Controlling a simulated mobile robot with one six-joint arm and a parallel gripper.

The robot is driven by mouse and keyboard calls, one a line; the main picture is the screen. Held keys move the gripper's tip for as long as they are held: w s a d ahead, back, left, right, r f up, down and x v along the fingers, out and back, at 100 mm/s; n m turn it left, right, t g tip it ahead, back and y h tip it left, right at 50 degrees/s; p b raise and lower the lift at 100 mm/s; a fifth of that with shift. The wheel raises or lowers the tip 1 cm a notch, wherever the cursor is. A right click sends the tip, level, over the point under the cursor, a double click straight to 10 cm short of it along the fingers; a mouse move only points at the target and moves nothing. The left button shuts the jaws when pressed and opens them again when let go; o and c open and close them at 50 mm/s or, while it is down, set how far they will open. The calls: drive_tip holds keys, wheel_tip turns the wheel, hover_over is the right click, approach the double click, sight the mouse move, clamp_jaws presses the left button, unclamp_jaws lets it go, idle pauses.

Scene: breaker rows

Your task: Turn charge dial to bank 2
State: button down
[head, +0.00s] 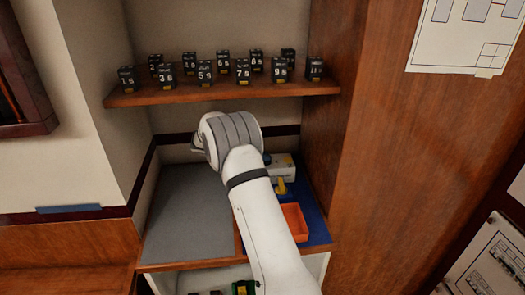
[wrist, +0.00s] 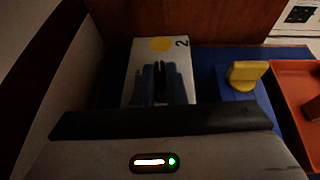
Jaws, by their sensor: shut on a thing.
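The charger is a pale box (wrist: 133,84) with a yellow round mark and a black "2" on its top, upside-turned in the wrist view. It also shows in the head view (head: 284,163), partly behind my arm. My gripper (wrist: 160,70) is over the box, with its two blue-grey fingers close together around a narrow dark piece, which I take to be the charge dial. The fingers hide most of the dial, so its pointing direction cannot be told. In the head view my arm hides the fingers.
A yellow upright handle (wrist: 246,74) on a blue base stands close right of the box. An orange tray (head: 293,222) lies nearer on the blue mat (head: 317,228). A grey mat (head: 185,215) is clear at left. Several numbered black blocks stand on the shelf (head: 225,91) above.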

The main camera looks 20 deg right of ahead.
drive_tip(key=shift+m+g+p, duration=0.3)
drive_tip(key=shift+m+g, duration=0.2)
drive_tip(key=shift+g, duration=0.1)
drive_tip(key=c, duration=1.5)
unclamp_jaws()
drive_tip(key=shift+y, duration=0.3)
drive_tip(key=v, duration=0.7)
drive_tip(key=shift+w+a+r+b, duration=0.1)
drive_tip(key=shift+w+a+b, duration=0.05)
drive_tip(key=shift+a+b, duration=0.2)
